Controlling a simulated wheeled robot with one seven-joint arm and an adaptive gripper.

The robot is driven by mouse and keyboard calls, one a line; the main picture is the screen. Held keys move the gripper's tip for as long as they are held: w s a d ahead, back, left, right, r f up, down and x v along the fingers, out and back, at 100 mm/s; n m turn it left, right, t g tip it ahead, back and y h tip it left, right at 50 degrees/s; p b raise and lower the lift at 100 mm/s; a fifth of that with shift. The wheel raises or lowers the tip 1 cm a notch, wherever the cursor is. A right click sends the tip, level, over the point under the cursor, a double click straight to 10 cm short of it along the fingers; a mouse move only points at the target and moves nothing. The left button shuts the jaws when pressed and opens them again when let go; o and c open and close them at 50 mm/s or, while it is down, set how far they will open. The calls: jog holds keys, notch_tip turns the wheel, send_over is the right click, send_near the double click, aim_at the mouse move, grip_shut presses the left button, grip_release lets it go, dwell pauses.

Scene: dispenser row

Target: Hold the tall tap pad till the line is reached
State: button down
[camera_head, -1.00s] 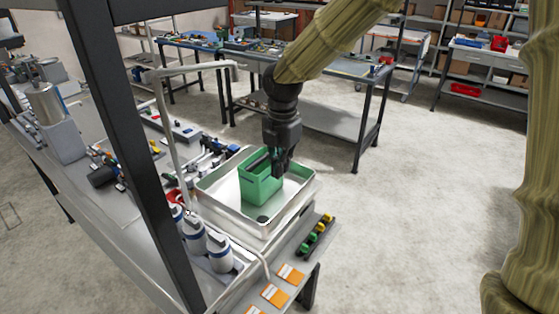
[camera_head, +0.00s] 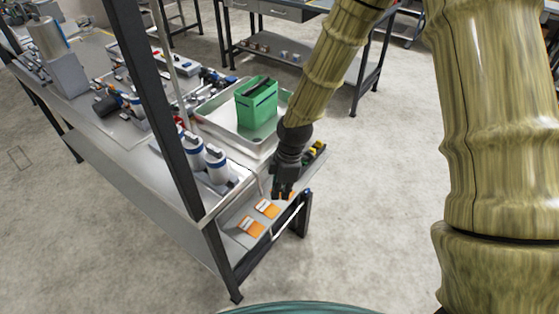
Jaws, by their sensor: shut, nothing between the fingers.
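My gripper (camera_head: 283,194) is shut and empty. It points down over the far end of a row of orange pads along the bench's front edge. It partly hides the farthest pad (camera_head: 290,195); I cannot tell whether it touches it. Another orange pad (camera_head: 267,208) and a nearer one (camera_head: 250,226) lie clear of it. Which pad belongs to the tall tap is not readable. The tall tap's pale pipe (camera_head: 170,65) rises behind the dark post, its top out of view. A green container (camera_head: 257,108) stands upright in the metal tray (camera_head: 222,125). Its liquid level is not visible.
Several white-and-blue cylinders (camera_head: 215,164) stand left of the pads. A dark bench post (camera_head: 155,110) crosses the view. A strip with green and yellow knobs (camera_head: 315,152) is just behind my gripper. Open floor (camera_head: 380,210) lies to the right.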

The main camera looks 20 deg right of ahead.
jog(key=s+f+m+b, duration=0.1)
jog(key=s+f+m, duration=0.6)
jog(key=s+f, duration=0.6)
jog(key=s+d+f+m+h+b, duration=0.1)
jog(key=s+d+f+m, duration=0.2)
jog(key=s+f+m, duration=0.2)
jog(key=s+d+f+m+h, duration=0.1)
jog(key=s+d+f+m, duration=0.2)
jog(key=s+f, duration=0.4)
jog(key=s+m, duration=0.1)
jog(key=s, duration=0.1)
jog(key=shift+s+d+m+t+b, duration=0.25)
jog(key=shift+s+m+t+b, duration=0.05)
jog(key=shift+s+m+b, duration=0.1)
jog(key=shift+s, duration=0.1)
